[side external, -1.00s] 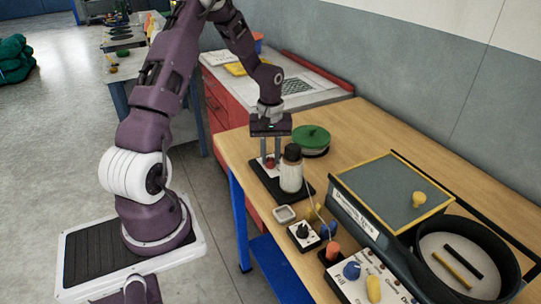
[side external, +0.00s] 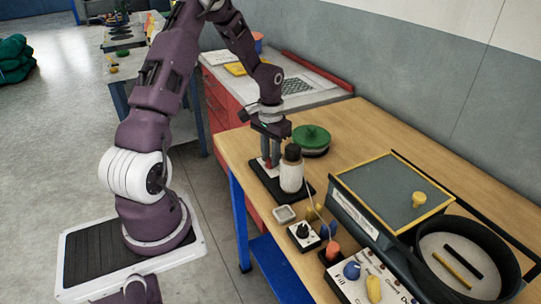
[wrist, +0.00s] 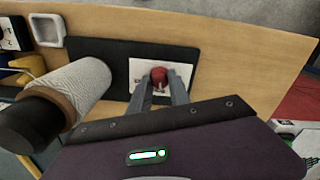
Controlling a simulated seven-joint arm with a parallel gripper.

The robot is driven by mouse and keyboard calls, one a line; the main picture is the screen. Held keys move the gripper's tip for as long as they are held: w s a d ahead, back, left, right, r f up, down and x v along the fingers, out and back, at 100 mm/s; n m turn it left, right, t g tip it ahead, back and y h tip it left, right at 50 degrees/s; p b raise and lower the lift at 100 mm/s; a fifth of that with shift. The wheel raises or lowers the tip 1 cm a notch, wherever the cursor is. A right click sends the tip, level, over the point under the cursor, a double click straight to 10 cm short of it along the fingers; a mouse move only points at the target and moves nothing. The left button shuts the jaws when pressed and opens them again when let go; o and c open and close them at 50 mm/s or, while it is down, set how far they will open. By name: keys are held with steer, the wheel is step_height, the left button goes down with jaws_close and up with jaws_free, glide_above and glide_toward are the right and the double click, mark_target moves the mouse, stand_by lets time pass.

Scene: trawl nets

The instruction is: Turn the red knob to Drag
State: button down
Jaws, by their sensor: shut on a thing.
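The red knob (wrist: 159,75) sits on a white plate (wrist: 137,72) on a dark base (wrist: 95,49), with a pale mark on the knob's near side. My gripper (wrist: 161,86) reaches down over the plate with one finger on each side of the knob, shut on it. In the side external view my gripper (side external: 270,163) stands upright at the dark base (side external: 265,184), and its fingers mostly hide the knob. The plate's lettering is too small to read, so I cannot tell which label the knob points at.
A white twine spool with a dark top (side external: 291,172) stands close beside my gripper. A green round lid (side external: 312,138) lies behind it. A small square dish (side external: 284,214), a black knob box (side external: 302,234) and a control panel (side external: 360,278) are nearer the front.

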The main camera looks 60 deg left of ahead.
steer(key=shift+m, duration=1)
steer(key=c, duration=1.2)
jaws_free()
steer(key=shift+r, duration=0.15)
step_height(320, 180, up, 6)
steer(key=shift+r, duration=0.45)
